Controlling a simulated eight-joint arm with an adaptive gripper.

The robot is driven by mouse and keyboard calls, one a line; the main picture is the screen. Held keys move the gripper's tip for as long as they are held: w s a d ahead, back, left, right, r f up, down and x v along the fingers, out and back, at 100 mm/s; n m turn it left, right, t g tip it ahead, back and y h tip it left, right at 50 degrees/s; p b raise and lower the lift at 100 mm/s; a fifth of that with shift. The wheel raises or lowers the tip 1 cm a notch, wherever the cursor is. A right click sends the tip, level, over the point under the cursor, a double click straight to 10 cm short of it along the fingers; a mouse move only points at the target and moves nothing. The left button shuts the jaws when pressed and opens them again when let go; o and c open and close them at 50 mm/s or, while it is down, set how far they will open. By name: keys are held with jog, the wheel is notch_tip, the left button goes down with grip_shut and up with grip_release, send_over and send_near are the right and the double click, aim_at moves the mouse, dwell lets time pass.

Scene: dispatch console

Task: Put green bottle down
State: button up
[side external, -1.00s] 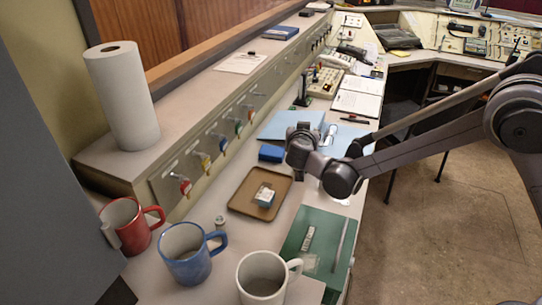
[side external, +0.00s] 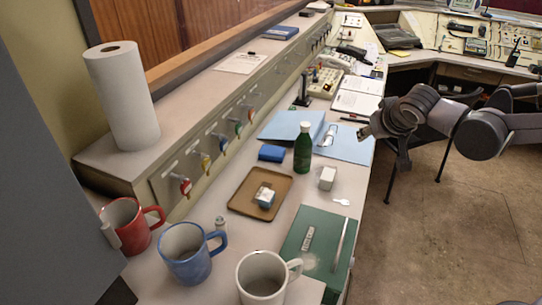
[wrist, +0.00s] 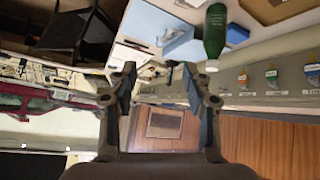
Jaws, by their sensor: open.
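The green bottle (side external: 303,150) stands upright on the desk, behind the brown tray and beside a blue box. It has a pale cap, and nothing holds it. My gripper (side external: 366,133) is to the right of the bottle, near the desk's right edge, clear of it. In the wrist view my gripper (wrist: 153,75) has its two fingers apart with nothing between them. The bottle (wrist: 215,32) also shows in the wrist view, above and to the right of the fingers.
A brown tray (side external: 236,205) holds a small box. A blue box (side external: 271,153), a white block (side external: 327,178) and a green case (side external: 299,246) are near the bottle. Blue (side external: 188,254), red (side external: 127,225) and white (side external: 262,279) mugs stand at the front. Open floor lies right.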

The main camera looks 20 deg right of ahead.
jog(key=s+d+f+n+y, duration=0.1)
jog(key=s+f+n+y, duration=0.1)
jog(key=s, duration=1.5)
jog(key=shift+d+f+n+g+y, duration=0.25)
jog(key=shift+n+y, duration=0.35)
jog(key=shift+y, duration=0.4)
